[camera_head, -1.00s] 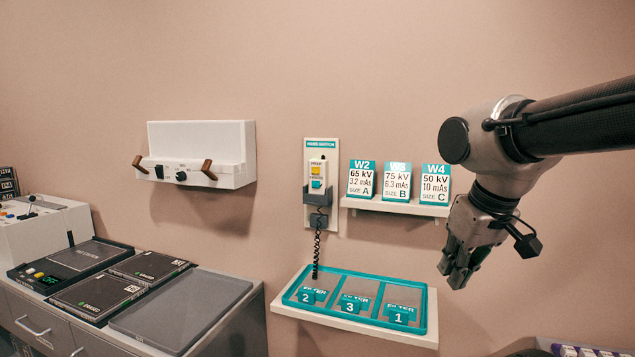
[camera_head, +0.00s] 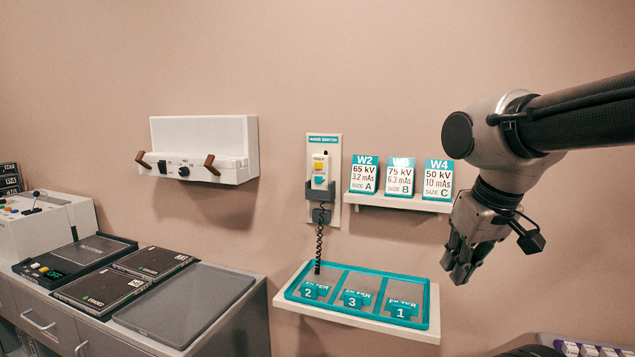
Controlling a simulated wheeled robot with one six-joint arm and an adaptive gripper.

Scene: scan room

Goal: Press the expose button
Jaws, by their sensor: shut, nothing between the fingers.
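A hand switch (camera_head: 320,168) sits upright in a dark holder on a white wall plate headed with a teal label. It has a yellow button above and a teal button (camera_head: 319,181) below. The lettering beside them is too small to read, so I cannot tell which is the expose button. A coiled black cord hangs from the holder. My gripper (camera_head: 459,274) is shut and empty, pointing down at the right, in front of the wall and well apart from the hand switch.
A small shelf (camera_head: 398,201) with three cards, W2, W3 or similar, and W4, stands between the switch and my arm. A teal-rimmed filter tray (camera_head: 434,308) is below. A white wall unit (camera_head: 205,132) and a counter with dark panels (camera_head: 184,303) are at the left.

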